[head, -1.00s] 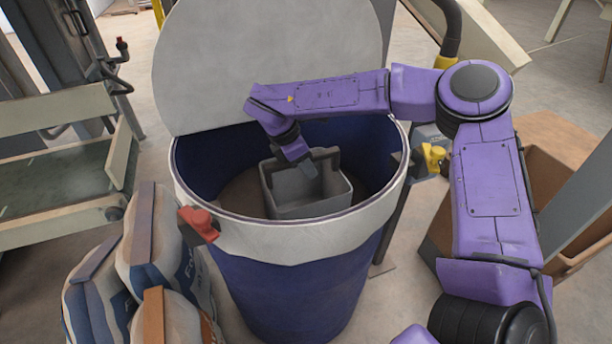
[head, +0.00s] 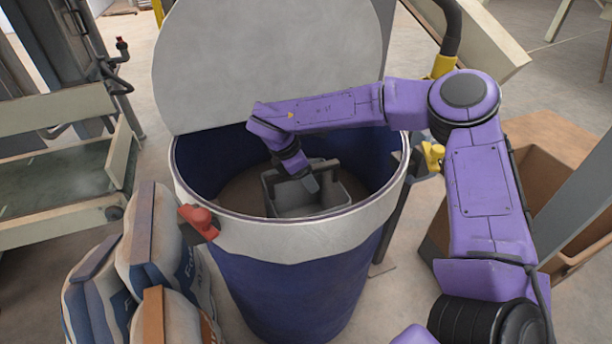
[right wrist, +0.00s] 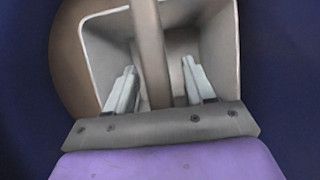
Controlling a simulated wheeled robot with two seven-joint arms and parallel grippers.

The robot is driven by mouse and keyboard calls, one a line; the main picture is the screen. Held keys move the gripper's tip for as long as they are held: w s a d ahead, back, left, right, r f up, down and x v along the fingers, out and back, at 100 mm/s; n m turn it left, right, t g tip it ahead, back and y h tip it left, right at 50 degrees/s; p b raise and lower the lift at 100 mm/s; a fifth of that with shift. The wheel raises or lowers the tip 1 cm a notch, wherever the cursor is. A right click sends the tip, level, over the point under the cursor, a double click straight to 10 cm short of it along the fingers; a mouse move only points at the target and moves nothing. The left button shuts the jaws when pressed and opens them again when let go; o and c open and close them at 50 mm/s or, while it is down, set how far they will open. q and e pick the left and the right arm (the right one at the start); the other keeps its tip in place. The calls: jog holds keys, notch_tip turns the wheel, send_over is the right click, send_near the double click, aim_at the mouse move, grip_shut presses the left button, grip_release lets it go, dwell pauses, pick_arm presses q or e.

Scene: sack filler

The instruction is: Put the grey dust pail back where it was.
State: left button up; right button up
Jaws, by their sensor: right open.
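The grey dust pail (head: 300,200) is inside the blue drum (head: 290,290), low down near the brown material at its bottom. Its handle bar (right wrist: 148,50) runs between the two fingers of my right gripper (right wrist: 158,88) in the right wrist view. The fingers are apart, one on each side of the bar, with a gap to each. In the head view my right gripper (head: 311,184) points down into the pail. Whether the pail rests on the material is hard to tell. My left gripper is not in view.
The drum's pale round lid (head: 270,60) stands raised behind it. A red clamp (head: 199,220) and a yellow clamp (head: 432,156) sit at the rim. Filled sacks (head: 150,250) stand at left. A brown bin (head: 550,190) is at right.

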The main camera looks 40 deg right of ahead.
jog(key=v, duration=0.7)
jog(key=b+v, duration=0.1)
jog(key=v, duration=0.2)
jog(key=shift+w+a+r, duration=0.15)
jog(key=shift+w+a, duration=0.05)
jog(key=shift+w, duration=0.1)
dwell(0.6)
